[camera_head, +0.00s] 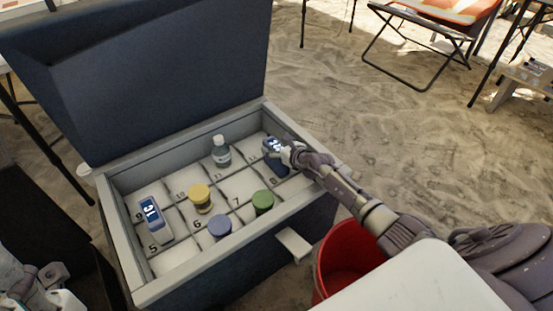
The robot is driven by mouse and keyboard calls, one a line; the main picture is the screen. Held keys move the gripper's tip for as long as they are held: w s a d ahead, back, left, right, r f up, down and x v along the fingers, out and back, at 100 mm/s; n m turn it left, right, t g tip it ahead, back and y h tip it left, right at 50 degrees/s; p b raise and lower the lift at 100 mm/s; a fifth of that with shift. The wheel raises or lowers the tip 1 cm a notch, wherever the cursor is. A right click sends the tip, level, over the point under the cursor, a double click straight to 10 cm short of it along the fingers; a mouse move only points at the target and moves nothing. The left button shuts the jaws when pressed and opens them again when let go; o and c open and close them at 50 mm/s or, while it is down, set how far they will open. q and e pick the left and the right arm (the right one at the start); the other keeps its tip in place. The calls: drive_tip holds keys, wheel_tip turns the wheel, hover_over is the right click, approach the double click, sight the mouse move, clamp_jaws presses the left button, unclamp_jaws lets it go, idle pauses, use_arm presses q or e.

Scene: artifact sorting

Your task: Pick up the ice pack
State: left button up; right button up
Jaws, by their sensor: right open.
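One blue-and-white ice pack (272,146) stands in the back right of the open cooler box (130,221). My right gripper (287,153) is open at this pack's upper right side, partly covering it; whether the fingers touch it I cannot tell. A second ice pack (153,221), white with a blue label, leans in the left part of the box. At the lower left edge only grey parts of what looks like my left arm show; its gripper is not visible.
The box's numbered grid also holds a clear bottle (221,153), a yellow-lidded jar (201,198), a blue-lidded jar (220,226) and a green-lidded jar (263,201). The raised lid (150,75) stands behind. A red bucket (345,258) is at the right front.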

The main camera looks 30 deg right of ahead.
clamp_jaws()
drive_tip(key=shift+r, duration=0.1)
drive_tip(key=shift+r, duration=0.1)
idle(0.3)
